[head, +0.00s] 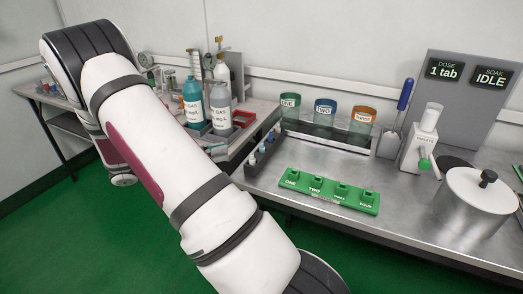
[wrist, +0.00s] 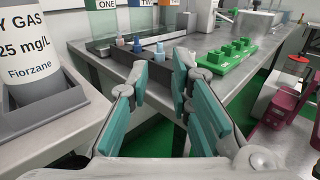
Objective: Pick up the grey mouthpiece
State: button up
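A dark rack (head: 258,160) stands near the left end of the steel bench in the head view, holding a row of several small upright mouthpieces. The rack (wrist: 150,68) is also straight ahead in the wrist view, with small blue and brownish tops showing. The pieces are too small for me to tell surely which one is grey. My gripper (wrist: 160,80) is open, its two teal-padded fingers spread, with nothing held between them. Its fingertips are before the rack and overlap it in the picture, hiding part of it. The head view does not show the gripper; only my arm shows.
A green block with several labelled posts (head: 328,190) lies right of the rack. Gas bottles (head: 220,108) stand on the left side table. Labelled cups (head: 325,112) line the back. A steel pot (head: 470,205) stands at right. Bench space in front of the pot's left is clear.

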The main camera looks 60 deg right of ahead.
aim_at(262, 143)
jog(key=b+x, duration=0.1)
jog(key=x, duration=0.6)
jog(key=shift+s+d, duration=0.25)
jog(key=shift+f+b+x, duration=0.2)
jog(key=shift+b+x, duration=0.3)
jog(key=shift+x, duration=0.85)
jog(key=shift+f+b+x, duration=0.15)
jog(key=shift+b+x, duration=0.35)
jog(key=shift+x, duration=0.9)
grip_shut()
